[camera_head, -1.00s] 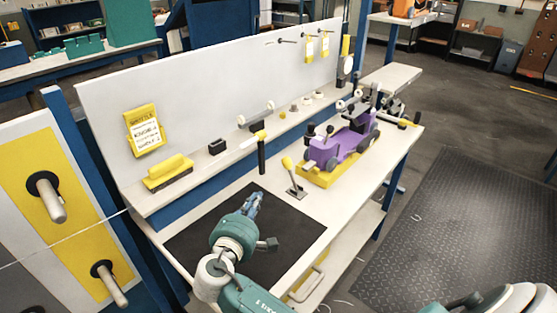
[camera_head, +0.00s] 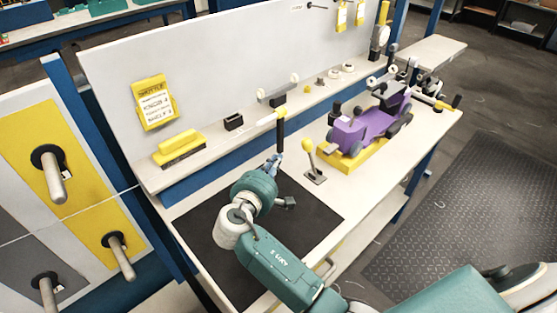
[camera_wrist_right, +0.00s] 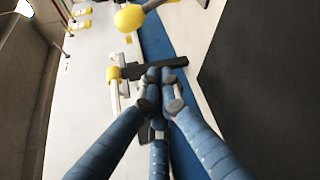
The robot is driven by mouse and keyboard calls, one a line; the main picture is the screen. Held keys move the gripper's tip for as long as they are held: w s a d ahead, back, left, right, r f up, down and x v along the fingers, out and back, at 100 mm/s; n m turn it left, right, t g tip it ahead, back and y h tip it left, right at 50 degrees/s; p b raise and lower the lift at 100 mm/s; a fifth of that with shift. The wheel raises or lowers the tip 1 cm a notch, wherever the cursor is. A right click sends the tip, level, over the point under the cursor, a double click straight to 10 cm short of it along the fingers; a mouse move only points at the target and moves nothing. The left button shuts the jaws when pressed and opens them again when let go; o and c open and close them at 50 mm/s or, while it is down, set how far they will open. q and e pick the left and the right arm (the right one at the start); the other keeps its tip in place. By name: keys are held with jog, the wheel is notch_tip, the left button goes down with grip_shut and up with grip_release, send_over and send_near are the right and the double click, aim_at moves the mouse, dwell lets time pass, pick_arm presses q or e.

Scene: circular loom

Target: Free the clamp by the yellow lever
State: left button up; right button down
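The yellow lever (camera_head: 307,146) has a round yellow knob on a thin stem, leaning over a small grey base (camera_head: 315,176) on the table. Its knob (camera_wrist_right: 130,18) shows at the top of the right wrist view. A purple workpiece (camera_head: 368,124) with dark round parts sits on a yellow block (camera_head: 352,158), right of the lever. I cannot tell which part is the clamp. My right gripper (camera_head: 273,162) is left of the lever, apart from it. In the wrist view its blue fingers (camera_wrist_right: 160,88) are drawn together with nothing seen between them. My left gripper is out of view.
A black post (camera_head: 281,128) with a yellow-topped rod stands just behind my right gripper; the rod's yellow collar (camera_wrist_right: 114,73) is near the fingertips in the wrist view. A black mat (camera_head: 205,235) lies below my arm. A shelf (camera_head: 222,140) holds a yellow brush (camera_head: 179,146).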

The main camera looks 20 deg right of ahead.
aim_at(311, 156)
jog(key=p+x, duration=0.1)
jog(key=x, duration=0.6)
jog(key=shift+d+r, duration=0.1)
jog(key=shift+r, duration=0.05)
jog(key=shift+s+d+r+p, duration=0.3)
jog(key=shift+s+d+p, duration=0.1)
jog(key=shift+s+p, duration=0.2)
jog(key=shift+s+d+r+p, duration=0.35)
jog(key=shift+s+p, duration=0.1)
jog(key=shift+p, duration=0.1)
jog(key=shift+s+d, duration=0.1)
jog(key=shift+s, duration=0.25)
jog(key=shift+s+d+r, duration=0.1)
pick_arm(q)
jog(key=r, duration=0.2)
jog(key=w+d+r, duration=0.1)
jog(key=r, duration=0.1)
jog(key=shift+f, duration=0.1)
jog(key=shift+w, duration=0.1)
